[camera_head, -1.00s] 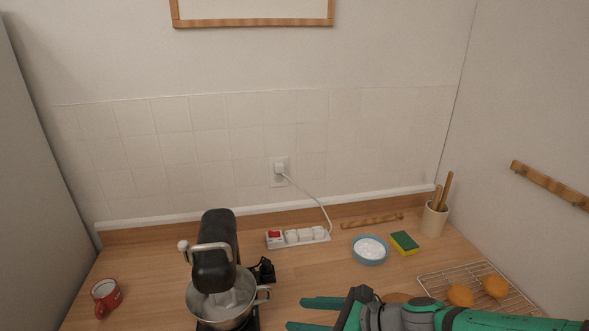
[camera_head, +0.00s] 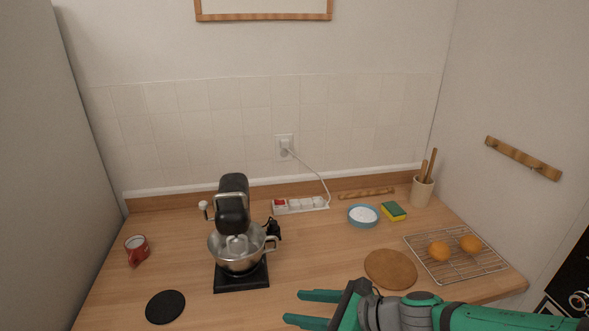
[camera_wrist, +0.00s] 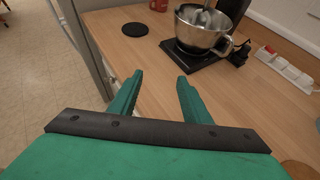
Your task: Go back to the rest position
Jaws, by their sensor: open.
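My gripper (camera_head: 312,309) is open and empty, with green fingers pointing left over the front part of the wooden counter (camera_head: 200,275) in the head view. In the wrist view my gripper (camera_wrist: 153,85) shows its two fingers apart with bare counter between and beyond them. My green and grey arm comes in from the lower right of the head view. Nothing touches the fingers.
A black stand mixer (camera_head: 233,205) with a steel bowl stands left of my gripper. A round black mat (camera_head: 165,306) and red mug (camera_head: 137,250) lie further left. A round wooden board (camera_head: 390,269) and wire rack (camera_head: 465,268) with two oranges are at right.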

